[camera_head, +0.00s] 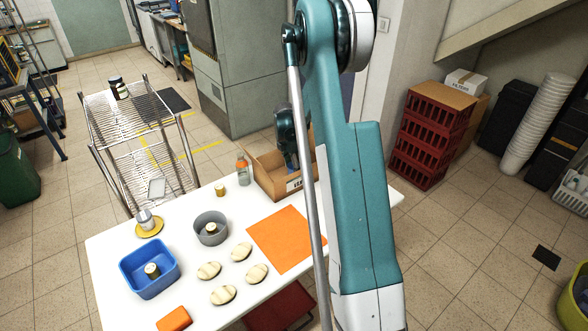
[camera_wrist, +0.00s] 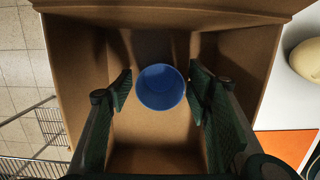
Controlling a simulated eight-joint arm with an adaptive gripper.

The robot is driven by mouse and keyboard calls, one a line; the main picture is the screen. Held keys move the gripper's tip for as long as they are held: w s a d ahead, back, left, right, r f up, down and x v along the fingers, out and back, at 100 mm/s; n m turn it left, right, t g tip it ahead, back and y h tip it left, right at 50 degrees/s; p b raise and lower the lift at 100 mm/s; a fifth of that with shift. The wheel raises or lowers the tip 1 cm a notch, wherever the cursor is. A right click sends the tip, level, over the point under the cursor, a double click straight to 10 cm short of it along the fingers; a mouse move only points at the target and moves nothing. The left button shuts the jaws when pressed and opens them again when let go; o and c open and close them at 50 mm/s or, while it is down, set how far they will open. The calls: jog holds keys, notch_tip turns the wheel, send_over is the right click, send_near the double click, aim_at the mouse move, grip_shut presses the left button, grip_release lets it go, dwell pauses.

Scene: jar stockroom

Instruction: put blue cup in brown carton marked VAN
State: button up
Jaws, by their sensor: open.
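The blue cup (camera_wrist: 160,87) is inside the brown carton (camera_wrist: 262,75) in the wrist view, its round mouth facing the camera. My gripper (camera_wrist: 160,84) is open, with one finger on each side of the cup and small gaps between. I cannot tell whether the cup's base rests on the carton floor. In the head view the carton (camera_head: 263,174) stands at the table's back edge, with part of a dark label on its front. My gripper (camera_head: 292,160) reaches down into it there, partly hidden by my arm. The cup is hidden in that view.
An orange mat (camera_head: 284,238) lies in front of the carton and a bottle (camera_head: 243,170) stands left of it. A blue bin (camera_head: 133,287), a grey round tub (camera_head: 197,238) and several pale oval things (camera_head: 242,251) occupy the left table. A wire rack (camera_head: 120,145) stands behind.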

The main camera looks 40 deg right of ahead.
aim_at(290, 170)
notch_tip(290, 170, up, 12)
jog(key=a+p, duration=0.1)
jog(key=shift+a+f+p, duration=0.15)
jog(key=shift+a+p, duration=0.2)
jog(key=shift+a, duration=0.05)
dwell(0.5)
jog(key=s+a+r+m+t, duration=0.1)
jog(key=s+a+r+m, duration=0.2)
jog(key=s+a+r, duration=0.35)
jog(key=s+a+r+m+t, duration=0.1)
jog(key=s+a+r+m, duration=0.15)
jog(key=a+r, duration=0.55)
jog(key=s+a+r+m+t, duration=0.1)
jog(key=s+a+r+m, duration=0.2)
jog(key=s+a+r, duration=0.35)
jog(key=s+a+m+t+y, duration=0.1)
jog(key=s+a+m+t, duration=0.3)
jog(key=s+a+m, duration=0.5)
jog(key=s+a+f, duration=0.1)
jog(key=s+a, duration=0.8)
jog(key=s, duration=0.3)
jog(key=shift+s+a+y, duration=0.25)
jog(key=shift+s+y, duration=0.05)
jog(key=shift+y, duration=0.1)
